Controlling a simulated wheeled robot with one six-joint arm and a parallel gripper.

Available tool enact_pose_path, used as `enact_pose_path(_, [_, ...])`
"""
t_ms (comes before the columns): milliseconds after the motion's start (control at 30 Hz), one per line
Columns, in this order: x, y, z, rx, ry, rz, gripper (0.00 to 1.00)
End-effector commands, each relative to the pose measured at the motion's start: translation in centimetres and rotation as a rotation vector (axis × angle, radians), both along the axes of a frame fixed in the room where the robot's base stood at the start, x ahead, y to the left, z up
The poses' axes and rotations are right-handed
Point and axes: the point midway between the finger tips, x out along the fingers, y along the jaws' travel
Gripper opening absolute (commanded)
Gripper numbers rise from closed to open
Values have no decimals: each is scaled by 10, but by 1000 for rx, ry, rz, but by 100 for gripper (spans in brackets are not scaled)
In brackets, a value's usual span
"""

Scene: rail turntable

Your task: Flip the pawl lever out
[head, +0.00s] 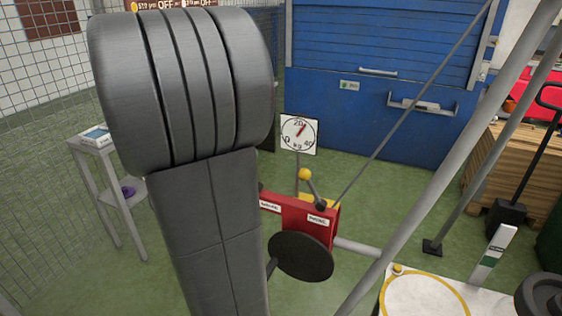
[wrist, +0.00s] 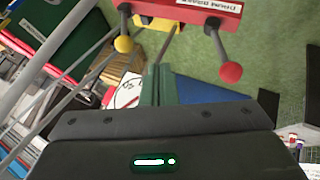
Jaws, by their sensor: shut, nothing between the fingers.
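A red winch box (head: 290,218) with white labels stands right of my arm in the head view. A lever with a yellow ball knob (head: 305,174) rises from it, leaning up and left from a dark pivot. In the wrist view the red box (wrist: 203,17) is at the top, with the yellow knob (wrist: 123,43) on the left and a red knob (wrist: 229,71) on the right. My gripper (wrist: 163,68) shows green fingers, shut and empty, below and between the knobs, seemingly touching neither. My arm hides it in the head view.
A black disc (head: 301,256) sits in front of the box. A taut cable (head: 400,118) and a grey slanted pole (head: 450,160) pass on the right. A dial (head: 299,133) stands behind. A white table (head: 425,295) with a yellow ring is at lower right.

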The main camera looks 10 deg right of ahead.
Motion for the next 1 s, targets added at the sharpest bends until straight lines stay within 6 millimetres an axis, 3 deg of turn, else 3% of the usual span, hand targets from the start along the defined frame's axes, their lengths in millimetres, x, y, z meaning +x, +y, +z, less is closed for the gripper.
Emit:
enact_pose_path(467, [1,-6,-8,-1,2,-2,0])
enact_pose_path(933, [17,-64,-80,0,4,-5,0])
enact_pose_path(1000, [12,-75,-73,1,0,-4,0])
